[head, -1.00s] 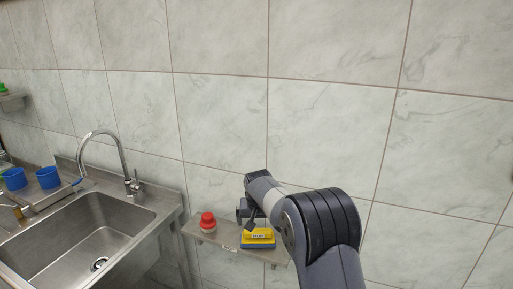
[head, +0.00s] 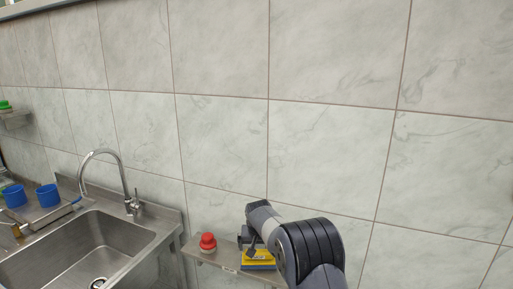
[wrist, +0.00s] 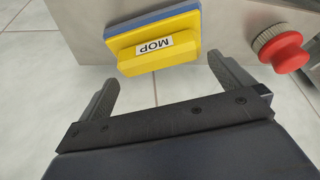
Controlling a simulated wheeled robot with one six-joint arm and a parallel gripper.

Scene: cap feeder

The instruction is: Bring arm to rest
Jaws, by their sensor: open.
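My gripper (wrist: 166,92) is open and empty in the wrist view, its two grey fingers spread wide. Beyond the fingertips is a yellow block on a blue base (wrist: 157,45), with a label reading MOP. In the head view my gripper (head: 246,238) is small and partly hidden by my arm, close to the yellow and blue block (head: 259,257). My arm is bent in front of the shelf.
A narrow metal shelf (head: 213,262) on the tiled wall bears the block and a red-topped item (head: 208,241), which also shows in the wrist view (wrist: 284,50). A steel sink (head: 85,246) with a tap (head: 128,183) and blue cups (head: 47,195) is at left.

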